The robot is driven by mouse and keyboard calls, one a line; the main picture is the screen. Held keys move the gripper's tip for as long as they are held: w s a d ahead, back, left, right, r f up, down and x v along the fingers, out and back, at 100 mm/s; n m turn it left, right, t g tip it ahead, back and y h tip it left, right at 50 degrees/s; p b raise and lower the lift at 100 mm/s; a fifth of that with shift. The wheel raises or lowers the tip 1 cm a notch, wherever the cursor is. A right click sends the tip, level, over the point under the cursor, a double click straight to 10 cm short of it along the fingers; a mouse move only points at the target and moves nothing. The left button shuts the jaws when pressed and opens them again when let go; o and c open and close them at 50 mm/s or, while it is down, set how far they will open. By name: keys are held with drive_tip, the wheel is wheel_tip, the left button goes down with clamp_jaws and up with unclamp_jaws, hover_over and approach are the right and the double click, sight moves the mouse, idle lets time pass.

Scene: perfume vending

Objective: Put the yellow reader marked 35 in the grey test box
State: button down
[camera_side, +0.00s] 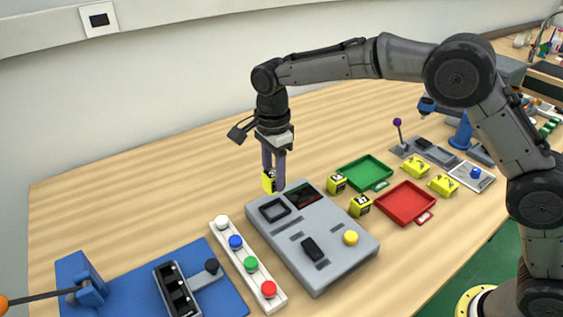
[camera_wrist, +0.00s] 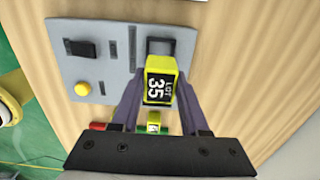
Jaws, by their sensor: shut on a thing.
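The yellow reader (camera_wrist: 160,79) has a black face reading "LOT 35" in the wrist view. My gripper (camera_wrist: 158,92) is shut on it, with one finger on each side. In the side view my gripper (camera_side: 274,183) points down and holds the reader (camera_side: 268,182) near the far edge of the grey test box (camera_side: 335,240). The reader looks raised above the box's square dark-framed recess, apart from it. In the wrist view the grey test box (camera_wrist: 112,70) lies beyond the reader, which partly hides the recess. The reader's underside is hidden.
The box has a black slider (camera_side: 312,248) and a yellow button (camera_side: 350,238). A white strip with several coloured buttons (camera_side: 237,242) lies left of it. Two yellow readers (camera_side: 337,183) (camera_side: 360,205), a green tray (camera_side: 362,170) and a red tray (camera_side: 405,204) are at the right.

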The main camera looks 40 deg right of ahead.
drive_tip(key=shift+f, duration=2.95)
drive_tip(key=shift+f, duration=0.8)
drive_tip(key=shift+c, duration=1.7)
unclamp_jaws()
drive_tip(key=shift+o, duration=0.2)
drive_tip(key=o, duration=0.3)
drive_tip(key=shift+r, duration=3.45)
